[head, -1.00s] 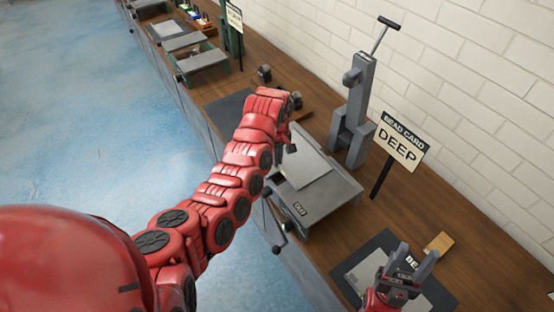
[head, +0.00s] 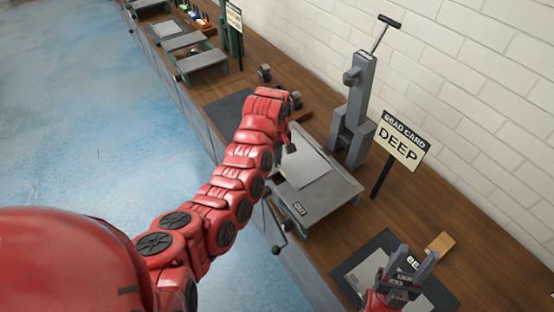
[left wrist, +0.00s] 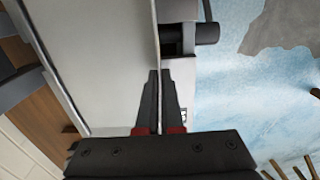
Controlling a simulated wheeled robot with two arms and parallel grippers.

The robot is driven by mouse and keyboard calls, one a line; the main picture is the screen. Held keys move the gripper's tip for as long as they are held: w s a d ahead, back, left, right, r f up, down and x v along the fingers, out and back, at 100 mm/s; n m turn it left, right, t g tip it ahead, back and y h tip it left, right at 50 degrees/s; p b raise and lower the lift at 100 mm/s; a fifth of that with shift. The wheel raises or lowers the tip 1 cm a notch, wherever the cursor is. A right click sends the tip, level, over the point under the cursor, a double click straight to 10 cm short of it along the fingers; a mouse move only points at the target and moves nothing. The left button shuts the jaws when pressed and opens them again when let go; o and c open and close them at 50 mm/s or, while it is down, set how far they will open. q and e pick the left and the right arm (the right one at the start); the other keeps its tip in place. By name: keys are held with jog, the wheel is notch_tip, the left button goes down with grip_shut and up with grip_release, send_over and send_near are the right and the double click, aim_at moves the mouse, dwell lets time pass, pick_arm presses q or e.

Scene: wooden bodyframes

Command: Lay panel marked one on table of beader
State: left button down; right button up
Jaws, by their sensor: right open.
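The light grey panel (head: 306,172) lies over the grey table of the beader (head: 338,198), beside the beader's upright column (head: 353,120). No mark on it is readable. My left gripper (head: 290,147) is at the panel's far-left side, mostly hidden by my arm in the head view. In the left wrist view its fingers (left wrist: 160,95) are close together at the edge of the pale panel (left wrist: 100,60) and appear shut on it. I cannot tell whether the panel fully touches the table. My right gripper (head: 417,253) is open and empty above a dark mat.
A sign reading "BEAD CARD DEEP" (head: 398,145) stands right of the beader. The dark mat (head: 436,290) holds a grey plate (head: 368,272); a small wooden block (head: 439,243) is near. A crank (head: 279,247) hangs at the bench front. Other machines stand farther back.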

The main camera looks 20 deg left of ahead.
pick_arm(q)
jog(key=c, duration=1)
grip_release()
jog(key=shift+o, duration=0.2)
jog(key=o, duration=0.5)
jog(key=shift+r, duration=0.15)
